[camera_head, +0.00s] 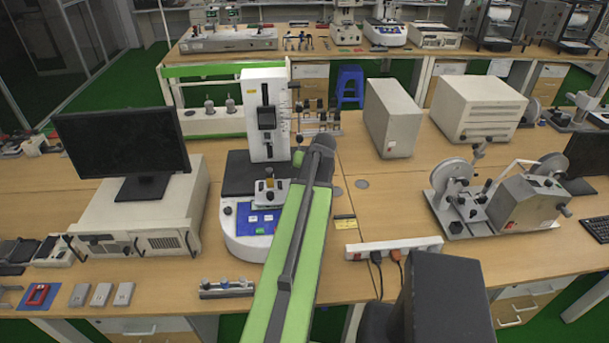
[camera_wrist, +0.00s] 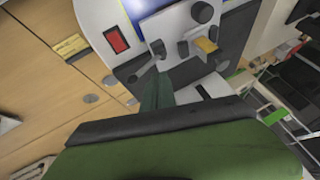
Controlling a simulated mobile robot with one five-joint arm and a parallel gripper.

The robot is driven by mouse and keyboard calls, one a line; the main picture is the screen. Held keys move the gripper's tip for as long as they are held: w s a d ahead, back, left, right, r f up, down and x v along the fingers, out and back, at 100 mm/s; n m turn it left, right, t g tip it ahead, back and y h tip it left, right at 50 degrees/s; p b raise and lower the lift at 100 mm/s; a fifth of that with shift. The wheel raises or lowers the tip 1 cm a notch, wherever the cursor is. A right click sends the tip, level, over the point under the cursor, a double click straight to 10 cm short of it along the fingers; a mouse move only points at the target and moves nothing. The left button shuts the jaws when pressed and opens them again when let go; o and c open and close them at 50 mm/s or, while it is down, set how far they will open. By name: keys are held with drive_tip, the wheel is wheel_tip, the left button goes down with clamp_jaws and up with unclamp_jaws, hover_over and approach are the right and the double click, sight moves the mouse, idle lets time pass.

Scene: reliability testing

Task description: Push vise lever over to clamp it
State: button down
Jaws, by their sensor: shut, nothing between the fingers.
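The vise (camera_head: 268,190) is a small pale block with dark knobs on the testing machine's base, below the upright column. In the wrist view the vise (camera_wrist: 172,24) shows near the top, with a yellow-tan piece (camera_wrist: 206,46) and dark round-ended handles beside it. Which handle is the clamping lever I cannot tell for sure. My gripper (camera_wrist: 160,80) is shut and empty, its dark green fingers pointing toward the vise's near side. Contact with a handle is unclear. In the head view my arm hides most of the gripper, just right of the vise.
The machine's base (camera_head: 232,240) has a blue panel; a red switch (camera_wrist: 117,39) shows in the wrist view. A monitor (camera_head: 120,145) stands left. A power strip (camera_head: 395,247) lies right of my arm.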

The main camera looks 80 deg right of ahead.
drive_tip(key=shift+w, duration=0.1)
drive_tip(key=s+p+v, duration=0.1)
drive_tip(key=p+v, duration=0.8)
drive_tip(key=v, duration=0.3)
drive_tip(key=shift+s+d+f+p, duration=0.15)
drive_tip(key=shift+d+f+p, duration=0.1)
drive_tip(key=shift+p, duration=0.15)
